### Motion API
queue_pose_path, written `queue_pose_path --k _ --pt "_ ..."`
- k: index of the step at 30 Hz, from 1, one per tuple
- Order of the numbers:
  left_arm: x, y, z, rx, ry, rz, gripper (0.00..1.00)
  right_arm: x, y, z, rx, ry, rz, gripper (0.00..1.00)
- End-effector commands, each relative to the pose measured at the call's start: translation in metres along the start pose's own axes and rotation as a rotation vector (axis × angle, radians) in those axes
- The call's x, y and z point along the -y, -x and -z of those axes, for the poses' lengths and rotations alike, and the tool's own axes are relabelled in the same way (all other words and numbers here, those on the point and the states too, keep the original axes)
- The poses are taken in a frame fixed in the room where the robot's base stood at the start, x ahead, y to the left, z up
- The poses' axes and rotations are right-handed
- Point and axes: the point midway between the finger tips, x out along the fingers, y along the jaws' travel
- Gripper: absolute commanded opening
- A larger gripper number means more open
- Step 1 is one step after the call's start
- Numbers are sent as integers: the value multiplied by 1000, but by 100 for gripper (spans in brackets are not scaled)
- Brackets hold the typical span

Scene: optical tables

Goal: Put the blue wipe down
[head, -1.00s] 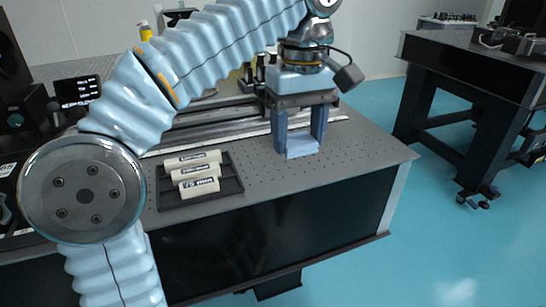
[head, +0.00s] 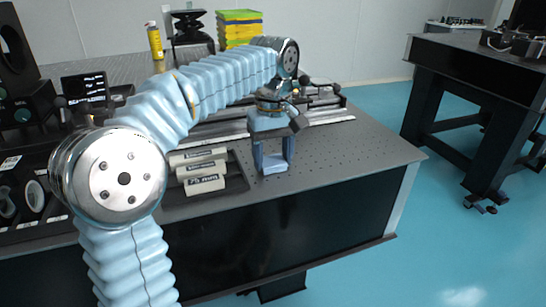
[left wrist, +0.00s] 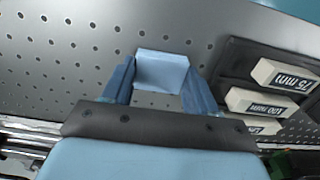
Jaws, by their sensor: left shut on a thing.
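The blue wipe (head: 274,164) is a small, pale blue, flat-faced piece between the fingertips of my left gripper (head: 273,158). My left gripper is shut on it and points down over the perforated tabletop, right of the black tray. The left wrist view shows the wipe (left wrist: 161,71) spanning the gap between the two blue fingers of the gripper (left wrist: 160,82), with the perforated surface behind it. I cannot tell whether the wipe touches the tabletop. My right gripper is not in view.
A black tray (head: 236,184) with labelled cream blocks (head: 205,184) lies left of the gripper. A metal rail (head: 325,119) runs behind. The perforated tabletop (head: 355,150) is clear to the right, up to its edge. Another table (head: 480,75) stands farther right.

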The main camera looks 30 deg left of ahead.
Motion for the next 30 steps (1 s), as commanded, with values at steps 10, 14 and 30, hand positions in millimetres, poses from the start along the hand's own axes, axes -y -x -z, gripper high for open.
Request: queue_pose_path --k 10,14,30 --pt "0 -2 0 0 1 0 61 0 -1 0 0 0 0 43" --pt "0 -2 0 0 1 0 81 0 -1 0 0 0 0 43" --pt "-1 34 0 -2 0 -3 84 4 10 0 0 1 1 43"
